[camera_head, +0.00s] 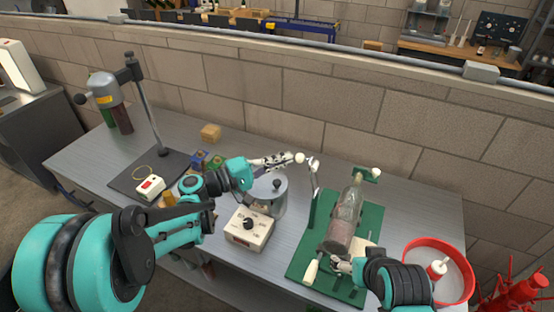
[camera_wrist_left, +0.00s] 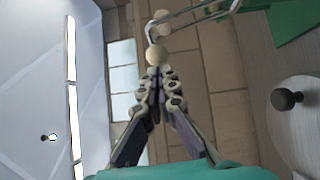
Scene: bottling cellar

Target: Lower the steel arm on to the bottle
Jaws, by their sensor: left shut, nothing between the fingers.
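The bottle (camera_head: 344,220) lies tilted in a green stand (camera_head: 300,250). The thin steel arm (camera_head: 316,178) is raised at the stand's left, with a pale ball (camera_head: 313,161) at its top. It also shows in the left wrist view (camera_wrist_left: 190,20). My left gripper (camera_head: 288,160) is shut and empty, its tips at a second pale ball (camera_head: 300,158); this ball is straight ahead of the fingertips in the left wrist view (camera_wrist_left: 156,54). Whether they touch is unclear. My right gripper (camera_head: 343,264) is at the bottle's near end; its fingers are too small to read.
A lidded steel pot (camera_head: 270,197) and a white box with a black knob (camera_head: 248,229) stand left of the stand. A red-rimmed round tray (camera_head: 410,260) is at the right. A column stand (camera_head: 145,105) is at the back left. A block wall (camera_head: 300,100) runs behind the table.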

